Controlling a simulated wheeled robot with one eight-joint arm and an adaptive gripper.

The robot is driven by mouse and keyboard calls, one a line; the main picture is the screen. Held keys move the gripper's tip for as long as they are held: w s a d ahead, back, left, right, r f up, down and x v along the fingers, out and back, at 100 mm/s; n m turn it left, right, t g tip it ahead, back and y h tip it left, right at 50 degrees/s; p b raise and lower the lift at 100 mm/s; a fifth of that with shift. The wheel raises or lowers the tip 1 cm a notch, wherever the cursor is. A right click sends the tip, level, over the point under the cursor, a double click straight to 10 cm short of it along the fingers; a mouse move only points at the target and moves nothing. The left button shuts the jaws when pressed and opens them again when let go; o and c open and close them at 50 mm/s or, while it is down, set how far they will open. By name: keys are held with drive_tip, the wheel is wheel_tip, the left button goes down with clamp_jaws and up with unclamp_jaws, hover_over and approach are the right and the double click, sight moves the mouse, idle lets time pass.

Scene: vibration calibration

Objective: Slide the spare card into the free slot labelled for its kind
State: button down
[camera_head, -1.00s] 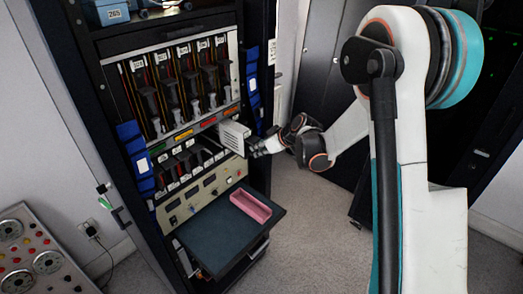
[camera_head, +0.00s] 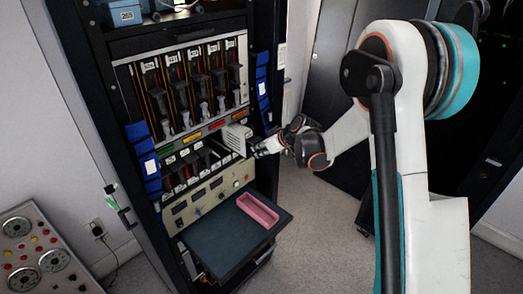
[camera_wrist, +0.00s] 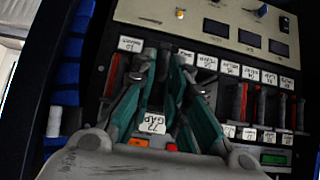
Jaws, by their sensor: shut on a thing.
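The spare card, a pale box-like module (camera_head: 236,139), is held in front of the rack's right side, near the strip between the upper and lower card rows. My gripper (camera_head: 256,149) is shut on its right end. In the wrist view the teal fingers (camera_wrist: 165,60) close around the card's narrow end; a white label (camera_wrist: 153,123) between them seems to read GAP. The lower card row (camera_head: 190,165) has several slots with white labels (camera_wrist: 230,68), partly behind the card and fingers. I cannot tell which slot is free, or whether the card touches the rack.
The upper row of tall cards (camera_head: 195,90) fills the rack above. Below are a panel with displays (camera_head: 205,195) and a pulled-out dark shelf (camera_head: 220,245) with a pink tray (camera_head: 258,210). Blue cable bundles (camera_head: 143,160) line the rack's sides. A dial console (camera_head: 35,250) stands lower left.

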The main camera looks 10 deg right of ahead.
drive_tip(key=shift+w+a+b, duration=0.2)
drive_tip(key=shift+w+a, duration=0.7)
drive_tip(key=shift+w, duration=0.3)
drive_tip(key=shift+w+a+b, duration=0.15)
drive_tip(key=shift+w+a, duration=0.7)
drive_tip(key=shift+w, duration=0.35)
drive_tip(key=shift+w+a, duration=0.1)
drive_tip(key=shift+w+a+f, duration=0.1)
drive_tip(key=shift+w+a, duration=0.1)
drive_tip(key=shift+w, duration=0.1)
drive_tip(key=shift+w+a+b, duration=0.35)
drive_tip(key=shift+w+a, duration=0.25)
drive_tip(key=shift+w, duration=0.25)
drive_tip(key=c, duration=1.5)
unclamp_jaws()
drive_tip(key=shift+f+b, duration=0.3)
drive_tip(key=shift+f, duration=0.05)
drive_tip(key=shift+a+f, duration=0.1)
drive_tip(key=shift+f, duration=0.1)
